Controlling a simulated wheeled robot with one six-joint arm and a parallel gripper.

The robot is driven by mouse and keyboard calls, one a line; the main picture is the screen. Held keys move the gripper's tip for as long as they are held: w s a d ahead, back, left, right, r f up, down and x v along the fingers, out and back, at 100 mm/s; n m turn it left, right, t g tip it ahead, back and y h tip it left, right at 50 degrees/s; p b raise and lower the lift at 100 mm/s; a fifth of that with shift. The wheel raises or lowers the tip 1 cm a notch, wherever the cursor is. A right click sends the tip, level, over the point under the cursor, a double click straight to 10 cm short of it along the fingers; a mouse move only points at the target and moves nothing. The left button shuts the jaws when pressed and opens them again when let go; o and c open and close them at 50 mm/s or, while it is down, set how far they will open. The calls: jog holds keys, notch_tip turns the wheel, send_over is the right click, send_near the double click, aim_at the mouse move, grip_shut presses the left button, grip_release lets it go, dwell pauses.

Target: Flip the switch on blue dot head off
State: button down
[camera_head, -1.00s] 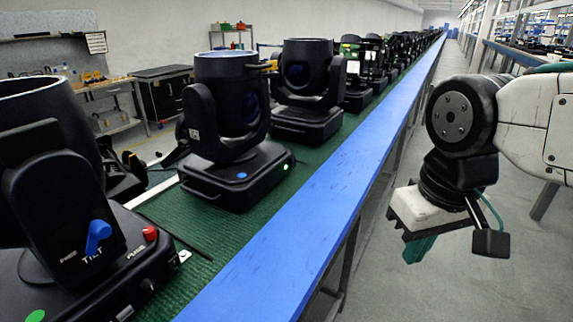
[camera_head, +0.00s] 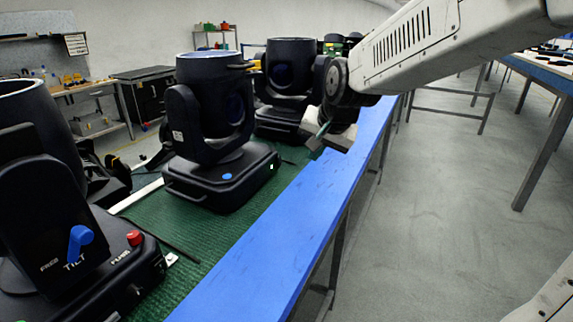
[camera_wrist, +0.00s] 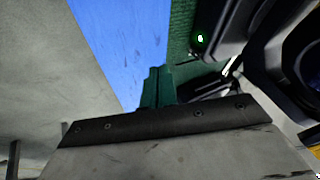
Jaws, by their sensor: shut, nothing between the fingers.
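The blue dot head is a black moving-head lamp (camera_head: 208,110) on the green belt, left of centre in the head view. The blue dot (camera_head: 227,176) is on its base. A small lit green spot (camera_head: 271,167) shows on the base's right side; it also shows in the wrist view as a green light (camera_wrist: 200,39). I cannot make out the switch's position. My gripper (camera_head: 318,145) is over the blue rail, right of this head and apart from it. Its green fingers (camera_wrist: 158,88) are shut and empty in the wrist view.
A blue rail (camera_head: 285,235) edges the green belt (camera_head: 210,225). Another black head (camera_head: 285,80) stands behind, near my arm. Open grey floor (camera_head: 430,210) lies right.

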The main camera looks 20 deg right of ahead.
aim_at(279, 162)
jog(key=w, duration=0.2)
jog(key=w+m, duration=0.1)
jog(key=w, duration=0.1)
jog(key=shift+d+f+t, duration=0.1)
jog(key=shift+f+t, duration=0.2)
jog(key=shift+t, duration=0.1)
jog(key=x, duration=1)
jog(key=shift+s, duration=0.15)
jog(key=shift+w+a+f, duration=0.2)
jog(key=shift+w+a, duration=0.65)
jog(key=shift+w, duration=0.05)
jog(key=shift+w+a+f, duration=0.1)
jog(key=shift+w+a, duration=0.4)
jog(key=shift+w, duration=0.05)
